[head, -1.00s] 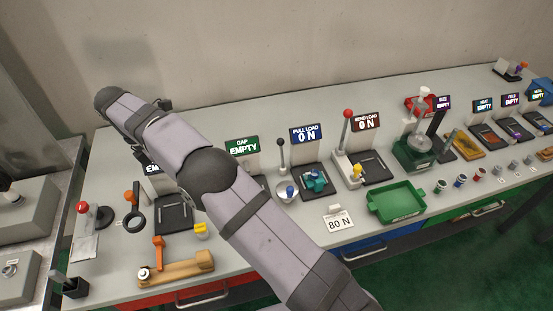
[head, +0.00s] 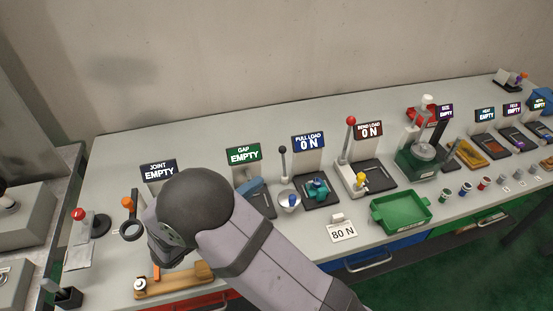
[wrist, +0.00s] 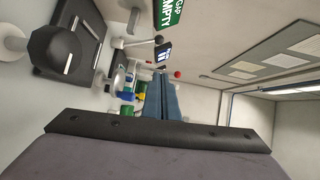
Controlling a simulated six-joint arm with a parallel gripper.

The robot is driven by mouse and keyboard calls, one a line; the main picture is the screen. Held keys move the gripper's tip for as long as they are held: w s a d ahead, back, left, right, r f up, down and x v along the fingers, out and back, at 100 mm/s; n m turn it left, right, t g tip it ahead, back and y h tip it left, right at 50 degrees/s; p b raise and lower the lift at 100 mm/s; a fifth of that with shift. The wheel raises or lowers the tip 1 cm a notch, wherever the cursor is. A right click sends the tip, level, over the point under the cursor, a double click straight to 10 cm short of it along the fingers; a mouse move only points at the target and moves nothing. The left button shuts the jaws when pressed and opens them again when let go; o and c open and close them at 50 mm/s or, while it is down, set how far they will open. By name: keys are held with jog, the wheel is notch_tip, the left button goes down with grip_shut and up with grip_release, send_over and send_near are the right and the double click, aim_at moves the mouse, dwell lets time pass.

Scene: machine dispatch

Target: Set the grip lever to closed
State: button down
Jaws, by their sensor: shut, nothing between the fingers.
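No part is labelled as the grip lever, so I cannot tell which one it is. An orange lever (head: 156,272) stands on a wooden base (head: 185,283) at the front left, mostly hidden by my arm. A black-knobbed lever (head: 283,166) stands by the pull load station, and a red-knobbed lever (head: 349,141) by the bend load station. My gripper's blue-grey fingers (wrist: 162,100) are shut and empty in the wrist view, pointing along the bench. In the head view, a blue-grey shape by the gap station, apparently my gripper (head: 254,187), shows beside my arm.
A red-knobbed part (head: 78,215) and a black ring with an orange knob (head: 131,230) stand at the left. A green tray (head: 401,216) and an 80 N card (head: 342,233) lie at the front. The joint sign (head: 158,171) is behind my arm. The wall side is clear.

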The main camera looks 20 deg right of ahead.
jog(key=shift+f+n, duration=0.15)
jog(key=shift+n, duration=0.55)
jog(key=shift+w+d, duration=0.1)
jog(key=p, duration=0.4)
send_near(284, 162)
jog(key=d+r, duration=0.4)
jog(key=d, duration=0.1)
jog(key=shift+w+d+f+p, duration=0.1)
jog(key=shift+w+f+p, duration=0.15)
jog(key=shift+w, duration=0.65)
jog(key=shift+w+d+f+p, duration=0.15)
jog(key=shift+w+p, duration=0.1)
jog(key=shift+w, duration=0.6)
jog(key=shift+a, duration=0.15)
